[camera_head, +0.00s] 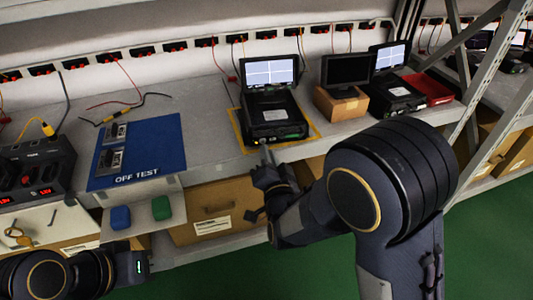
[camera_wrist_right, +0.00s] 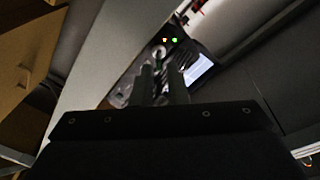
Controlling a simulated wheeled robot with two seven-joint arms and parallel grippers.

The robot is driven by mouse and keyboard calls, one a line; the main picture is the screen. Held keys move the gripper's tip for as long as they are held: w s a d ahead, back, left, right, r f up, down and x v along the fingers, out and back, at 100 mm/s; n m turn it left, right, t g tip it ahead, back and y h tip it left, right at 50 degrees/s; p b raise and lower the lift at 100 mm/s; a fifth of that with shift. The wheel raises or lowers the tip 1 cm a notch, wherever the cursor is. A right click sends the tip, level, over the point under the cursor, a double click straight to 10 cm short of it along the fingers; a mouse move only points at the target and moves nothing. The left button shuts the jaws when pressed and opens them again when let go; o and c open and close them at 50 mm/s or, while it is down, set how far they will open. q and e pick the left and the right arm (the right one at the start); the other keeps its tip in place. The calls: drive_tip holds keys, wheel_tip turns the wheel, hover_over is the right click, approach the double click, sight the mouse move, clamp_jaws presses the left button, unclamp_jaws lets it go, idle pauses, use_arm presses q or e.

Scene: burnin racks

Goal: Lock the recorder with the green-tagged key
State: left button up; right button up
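The recorder (camera_head: 275,112) is a black case with a lit, raised screen, standing on a yellow-outlined spot on the bench. In the right wrist view its front (camera_wrist_right: 188,52) shows a red and a green light. My right gripper (camera_head: 266,154) is close at the recorder's front edge, fingers toward it; touching cannot be told. In the wrist view its two fingers (camera_wrist_right: 162,84) are close together with a dark gap; a key between them cannot be made out. A green piece (camera_head: 162,207) lies on the small front shelf. My left gripper (camera_head: 138,266) is low left, its fingers unclear.
A blue piece (camera_head: 120,217) lies beside the green one. A blue OFF TEST mat (camera_head: 160,150) holds two small devices. A brass-coloured key-like item (camera_head: 18,236) lies far left. A second recorder (camera_head: 393,92), a cardboard box (camera_head: 341,105) and a red tray (camera_head: 430,88) stand right.

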drive_tip(key=shift+w+a, duration=0.2)
drive_tip(key=shift+w, duration=0.95)
drive_tip(key=shift+c, duration=0.2)
clamp_jaws()
